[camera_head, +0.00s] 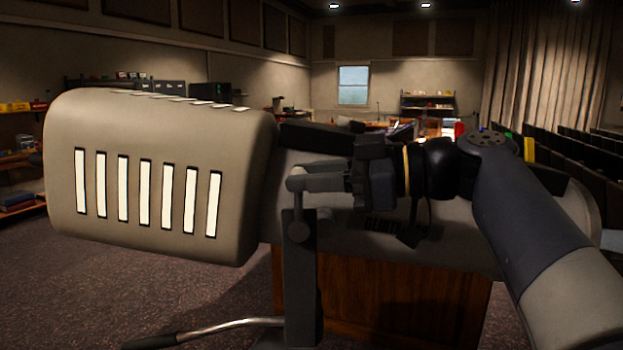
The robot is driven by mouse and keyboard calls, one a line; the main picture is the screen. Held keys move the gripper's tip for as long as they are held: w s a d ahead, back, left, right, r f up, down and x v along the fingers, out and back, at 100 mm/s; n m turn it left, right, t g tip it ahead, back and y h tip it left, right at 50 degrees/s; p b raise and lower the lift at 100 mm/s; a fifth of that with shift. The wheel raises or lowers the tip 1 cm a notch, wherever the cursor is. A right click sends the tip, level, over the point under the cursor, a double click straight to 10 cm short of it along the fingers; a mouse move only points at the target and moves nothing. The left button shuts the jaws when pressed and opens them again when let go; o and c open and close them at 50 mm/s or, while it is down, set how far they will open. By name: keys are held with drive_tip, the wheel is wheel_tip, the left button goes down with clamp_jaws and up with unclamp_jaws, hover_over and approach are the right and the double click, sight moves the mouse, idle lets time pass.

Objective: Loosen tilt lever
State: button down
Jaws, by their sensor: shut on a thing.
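A large beige spotlight-like housing (145,180) with white vent slots fills the left and continues right as a grey barrel (460,235). A dark upright bracket (300,290) stands in front of it. A small grey lever (298,208) rises from a round pivot (298,230) on the bracket to a rounded top end. My gripper (318,179) reaches in from the right and is shut on the lever near its top. The fingers and lever are similar dark greys, so the exact contact is hard to make out. The far side of the lever is hidden.
A steel rod with a black grip (150,342) sticks out to the lower left below the housing. A wooden cabinet (390,300) stands behind the bracket. Rows of dark seats (590,150) lie at right. Carpet (120,290) is open at lower left.

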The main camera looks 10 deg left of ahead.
drive_tip(key=shift+f, duration=0.1)
drive_tip(key=c, duration=1.5)
unclamp_jaws()
drive_tip(key=s+d+r, duration=0.1)
drive_tip(key=d, duration=0.9)
drive_tip(key=shift+d+r+b, duration=0.15)
drive_tip(key=shift+d+b, duration=0.2)
drive_tip(key=shift+b, duration=0.05)
drive_tip(key=shift+s+a, duration=0.1)
drive_tip(key=shift+a, duration=0.05)
drive_tip(key=w+a+f+p, duration=0.1)
drive_tip(key=a, duration=0.9)
drive_tip(key=shift+a, duration=0.25)
